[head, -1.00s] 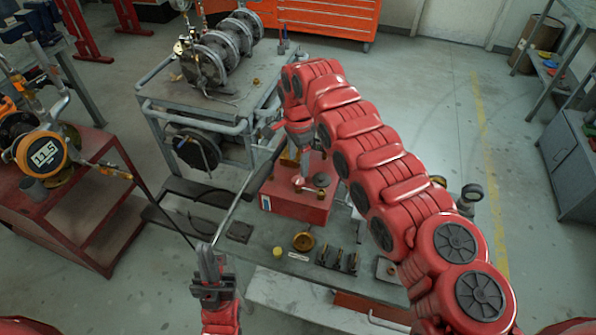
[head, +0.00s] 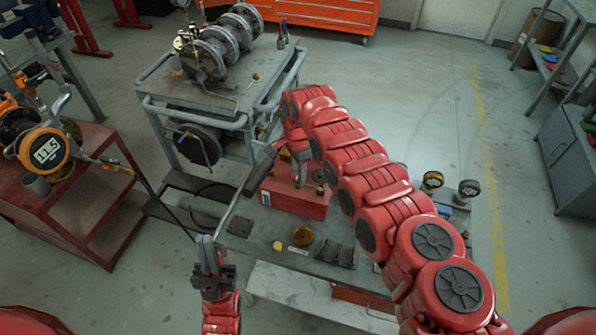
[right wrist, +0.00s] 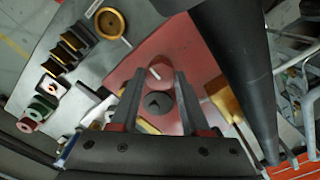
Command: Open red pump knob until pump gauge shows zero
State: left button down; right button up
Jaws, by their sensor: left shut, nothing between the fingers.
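The red knob (right wrist: 160,72) with a white line on its top stands on the red pump box (right wrist: 128,72) in the right wrist view. My right gripper (right wrist: 160,75) is open, with one finger on either side of the knob; I cannot tell whether they touch it. In the head view my right arm hides the knob, and the red pump box (head: 297,197) shows under that arm. My left gripper (head: 207,243) is shut and empty, low in the head view, by the lower end of the pump's lever (head: 235,203). I cannot tell which dial is the pump gauge.
An orange digital gauge (head: 47,149) reading about 11.5 is on the red cart at left. Two round gauges (head: 433,180) (head: 469,188) stand at the bench's right end. The lever's black handle (right wrist: 235,70) runs close beside my right gripper. A valve trolley (head: 190,92) stands behind.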

grip_shut()
jog(key=n+b, duration=0.4)
jog(key=n, duration=0.1)
jog(key=shift+w+f, duration=0.1)
jog(key=shift+f, duration=0.05)
jog(key=n+b, duration=0.6)
jog(key=shift+n, duration=0.4)
jog(key=n+b, duration=0.2)
jog(key=n, duration=0.2)
jog(key=shift+b, duration=0.4)
jog(key=shift+r+n+b, duration=0.2)
jog(key=shift+n+b, duration=0.45)
jog(key=shift+n, duration=1.65)
